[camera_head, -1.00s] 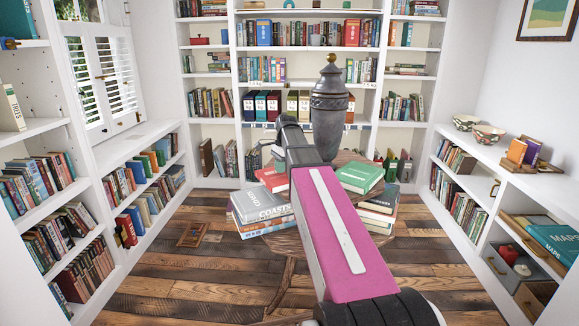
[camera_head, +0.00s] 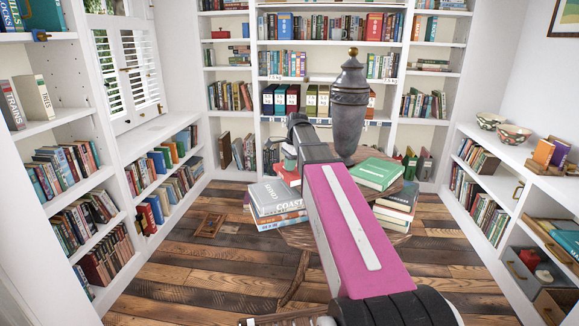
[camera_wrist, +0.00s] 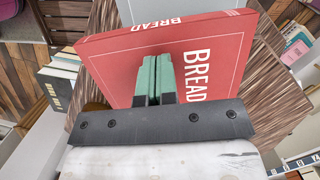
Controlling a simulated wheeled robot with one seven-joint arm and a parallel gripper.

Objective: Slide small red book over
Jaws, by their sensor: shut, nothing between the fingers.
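A red book with BREAD in white letters (camera_wrist: 222,58) lies flat under my gripper in the wrist view. In the head view a red book (camera_head: 286,176) shows at the left edge of my arm, mostly hidden by it and by the stack of books in front. My gripper (camera_wrist: 155,66) is shut and empty, its two green fingers together over the red cover. I cannot tell whether the fingertips touch the book.
A round wooden table (camera_head: 299,237) carries a grey stack of books (camera_head: 275,200), a green book (camera_head: 376,173) on the right and a dark urn (camera_head: 350,108) behind. White bookshelves line the walls. A small wooden frame (camera_head: 208,224) lies on the plank floor.

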